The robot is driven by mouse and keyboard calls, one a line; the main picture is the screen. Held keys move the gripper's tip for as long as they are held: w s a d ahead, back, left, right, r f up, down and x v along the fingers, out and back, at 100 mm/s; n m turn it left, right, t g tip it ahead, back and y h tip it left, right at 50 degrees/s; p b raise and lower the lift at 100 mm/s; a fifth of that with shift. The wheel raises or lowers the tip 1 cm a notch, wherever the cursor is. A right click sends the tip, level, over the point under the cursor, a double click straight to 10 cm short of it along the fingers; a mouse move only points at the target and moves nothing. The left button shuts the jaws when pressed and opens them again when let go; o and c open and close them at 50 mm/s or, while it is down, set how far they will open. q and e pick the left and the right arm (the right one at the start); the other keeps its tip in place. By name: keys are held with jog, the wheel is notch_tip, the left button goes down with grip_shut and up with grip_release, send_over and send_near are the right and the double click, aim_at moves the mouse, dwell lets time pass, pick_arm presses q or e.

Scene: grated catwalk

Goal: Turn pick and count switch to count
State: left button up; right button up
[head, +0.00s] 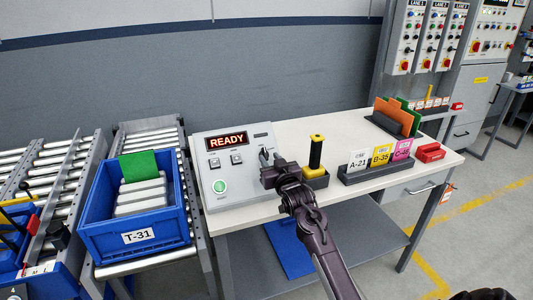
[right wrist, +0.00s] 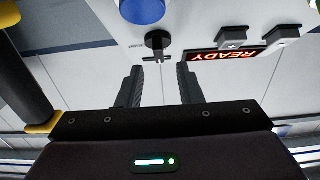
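The grey control box (head: 232,165) stands on the left of the white table, with a red READY display (head: 227,141). In the right wrist view, seen upside down, a black rotary switch (right wrist: 157,42) sticks out of the panel beside the READY display (right wrist: 222,58). Its labels cannot be read. My right gripper (head: 266,160) is at the right part of the box. In its wrist view, the two fingers (right wrist: 158,75) are apart and empty, with the switch just beyond the gap between them. My left gripper is not in view.
A black-and-yellow handled tool (head: 316,152) stands in a holder right of my gripper. Label cards (head: 381,155) and a red box (head: 430,153) are further right. A blue tote (head: 137,238) sits on rollers at left. A blue button (right wrist: 142,10) is near the switch.

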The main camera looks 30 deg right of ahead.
aim_at(265, 151)
jog(key=shift+x, duration=1.95)
jog(key=shift+c, duration=0.2)
grip_shut()
